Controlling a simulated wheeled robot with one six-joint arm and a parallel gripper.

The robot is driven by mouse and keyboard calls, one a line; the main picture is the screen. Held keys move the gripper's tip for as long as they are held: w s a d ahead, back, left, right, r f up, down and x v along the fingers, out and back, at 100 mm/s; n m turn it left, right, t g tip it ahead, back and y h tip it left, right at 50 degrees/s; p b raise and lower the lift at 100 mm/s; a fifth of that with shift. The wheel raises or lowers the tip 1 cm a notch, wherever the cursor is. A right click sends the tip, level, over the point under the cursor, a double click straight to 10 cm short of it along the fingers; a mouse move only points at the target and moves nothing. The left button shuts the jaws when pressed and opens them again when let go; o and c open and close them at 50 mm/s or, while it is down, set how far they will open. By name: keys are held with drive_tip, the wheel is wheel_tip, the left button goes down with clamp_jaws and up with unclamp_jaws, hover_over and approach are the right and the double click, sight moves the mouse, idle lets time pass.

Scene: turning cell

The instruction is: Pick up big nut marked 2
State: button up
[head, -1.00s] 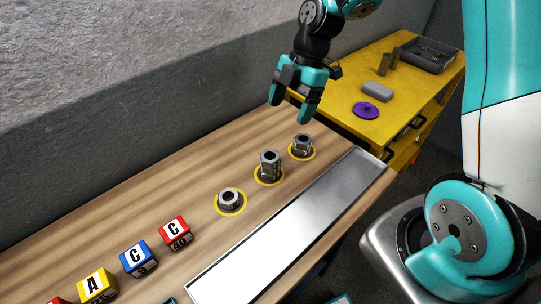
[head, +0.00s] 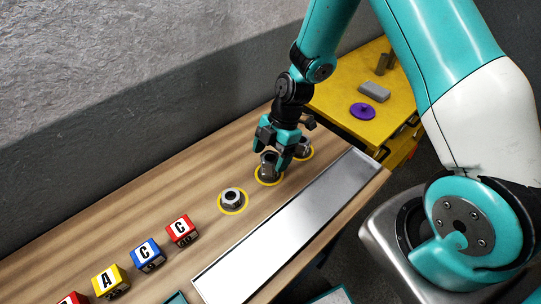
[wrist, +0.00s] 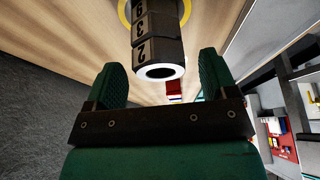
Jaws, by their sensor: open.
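A grey metal stack of nuts (head: 267,169) stands upright in the middle yellow ring on the wooden bench, partly hidden by my gripper in the head view. In the wrist view its faces carry dark digits. The nut nearest the camera, the top one, seems to be the nut marked 2 (wrist: 157,50); a 3 and another digit, unclear to me, show on the faces beyond. My gripper (head: 274,154) is open just above the stack. In the wrist view the two fingers of my gripper (wrist: 163,76) are apart, with the stack's round top end between and slightly beyond them.
A single nut (head: 232,199) stands in the ring to the left, and another nut (head: 304,148) stands close behind my gripper on the right. A metal plate (head: 290,227) lies along the bench front. Lettered cubes (head: 182,230) sit at left. A yellow table (head: 345,95) stands behind.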

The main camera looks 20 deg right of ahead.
drive_tip(key=c, duration=1.1)
